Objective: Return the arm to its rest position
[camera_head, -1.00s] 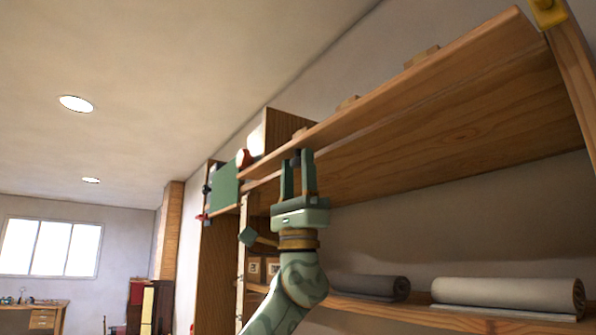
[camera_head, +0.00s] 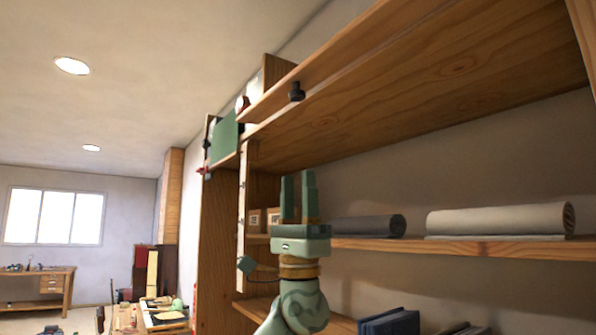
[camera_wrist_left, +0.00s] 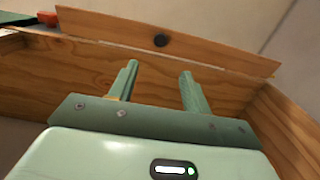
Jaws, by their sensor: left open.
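My left gripper (camera_head: 298,197) points up in front of the wooden shelving in the head view. It is open, with nothing between its two green fingers. My right gripper is in neither view. No piano keys can be made out for certain.
Rolled cloths, one dark (camera_head: 368,226) and one light (camera_head: 500,220), lie on the middle shelf right of my gripper. Blue books (camera_head: 390,324) stand lower. A green box (camera_head: 224,140) sits on the upper left. Open room lies left, toward a desk (camera_head: 40,285).

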